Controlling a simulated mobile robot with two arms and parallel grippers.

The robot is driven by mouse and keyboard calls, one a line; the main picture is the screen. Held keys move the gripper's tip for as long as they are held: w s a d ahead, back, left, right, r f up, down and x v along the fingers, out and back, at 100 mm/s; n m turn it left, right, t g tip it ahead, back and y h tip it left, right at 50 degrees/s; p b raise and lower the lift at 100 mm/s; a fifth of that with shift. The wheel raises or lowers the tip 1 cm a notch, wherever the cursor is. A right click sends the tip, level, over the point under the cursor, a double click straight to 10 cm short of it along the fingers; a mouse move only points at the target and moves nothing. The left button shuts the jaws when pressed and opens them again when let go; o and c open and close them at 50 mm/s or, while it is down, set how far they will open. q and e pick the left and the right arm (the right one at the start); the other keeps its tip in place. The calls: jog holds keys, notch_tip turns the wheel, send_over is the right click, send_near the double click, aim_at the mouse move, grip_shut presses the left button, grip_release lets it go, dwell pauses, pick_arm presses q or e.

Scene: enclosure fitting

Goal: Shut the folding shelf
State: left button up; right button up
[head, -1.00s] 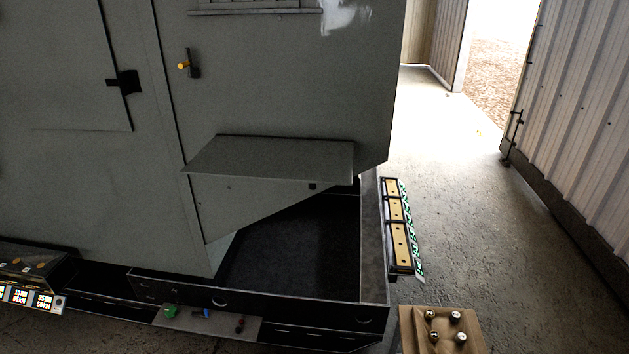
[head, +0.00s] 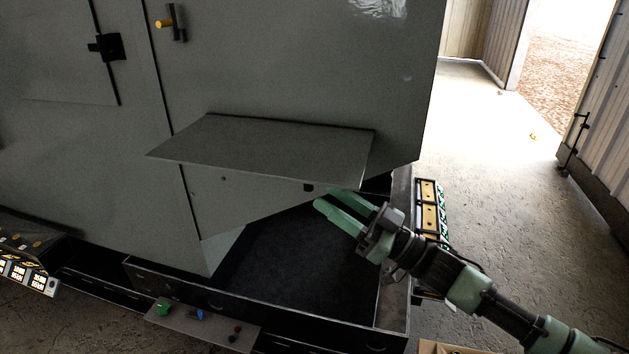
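The folding shelf (head: 268,148) is a flat grey panel on the front of the grey cabinet. It stands out roughly level, attached along its back edge to the cabinet door. A small dark catch (head: 308,187) shows below its front edge. My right gripper (head: 325,202) comes in from the lower right, with its two green fingers apart and nothing visible between them. The fingertips are just below the right part of the shelf in the picture; I cannot tell whether they touch it. My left gripper is not in view.
An open dark tray (head: 290,262) lies below the shelf. A control strip (head: 205,322) with green, blue and red knobs runs along the front. A yellow-tipped handle (head: 165,23) is on the cabinet above. Open floor (head: 490,150) lies to the right.

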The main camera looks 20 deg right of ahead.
aim_at(309, 193)
jog(key=p+x, duration=0.1)
jog(key=x, duration=0.5)
jog(key=shift+w+f, duration=0.1)
grip_shut()
dwell(1.2)
